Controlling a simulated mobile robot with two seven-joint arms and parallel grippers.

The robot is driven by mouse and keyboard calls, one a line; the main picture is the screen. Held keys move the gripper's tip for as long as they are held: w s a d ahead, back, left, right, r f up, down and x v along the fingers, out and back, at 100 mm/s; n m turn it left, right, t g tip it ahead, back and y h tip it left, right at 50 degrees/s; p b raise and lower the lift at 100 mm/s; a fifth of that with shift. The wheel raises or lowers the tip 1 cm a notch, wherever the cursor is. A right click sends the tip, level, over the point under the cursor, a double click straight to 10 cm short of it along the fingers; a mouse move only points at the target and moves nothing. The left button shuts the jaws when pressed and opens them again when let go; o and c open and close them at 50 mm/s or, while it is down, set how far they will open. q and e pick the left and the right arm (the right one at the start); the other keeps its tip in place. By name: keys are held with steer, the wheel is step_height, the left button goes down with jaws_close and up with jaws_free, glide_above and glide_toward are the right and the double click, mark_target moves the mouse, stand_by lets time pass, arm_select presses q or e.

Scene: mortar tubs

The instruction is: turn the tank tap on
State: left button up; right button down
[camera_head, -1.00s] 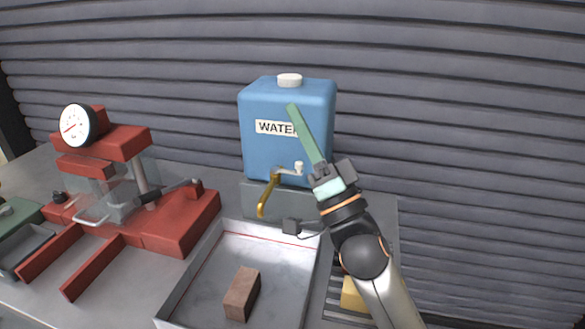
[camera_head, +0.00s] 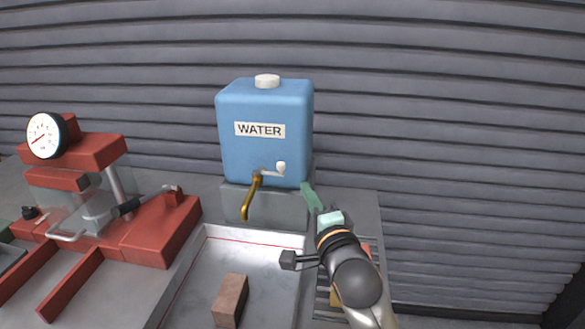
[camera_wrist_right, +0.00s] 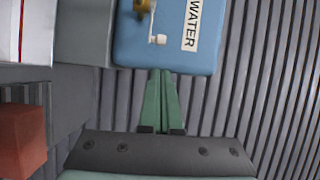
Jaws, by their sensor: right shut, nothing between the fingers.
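The blue water tank (camera_head: 265,148) stands upright on a grey block (camera_head: 268,208) at the back of the bench. Its brass tap (camera_head: 248,198) points down at the front. The tap's lever (camera_head: 273,172) lies level, pointing right, with a white knob (camera_head: 281,168). My right gripper (camera_head: 308,190) has its green fingers shut and empty, just right of the tank's lower right corner, apart from the knob. In the right wrist view the shut fingers (camera_wrist_right: 162,74) point at the tank (camera_wrist_right: 165,50), and the white knob (camera_wrist_right: 158,39) is just beyond the fingertips. My left gripper is out of view.
A white-walled tray (camera_head: 262,262) with a brown brick (camera_head: 230,298) lies below the tap. A red press (camera_head: 150,230) with a dial gauge (camera_head: 47,135) stands at left. A small dark block (camera_head: 288,260) is near the tray's right side. The grey ribbed wall (camera_head: 450,140) is close behind.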

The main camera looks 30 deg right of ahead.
steer(key=w, duration=0.3)
steer(key=w+d, duration=0.1)
steer(key=w, duration=0.2)
steer(key=w+d+p, duration=0.1)
steer(key=w, duration=0.2)
steer(key=shift+w+r, duration=0.1)
steer(key=shift+w, duration=0.3)
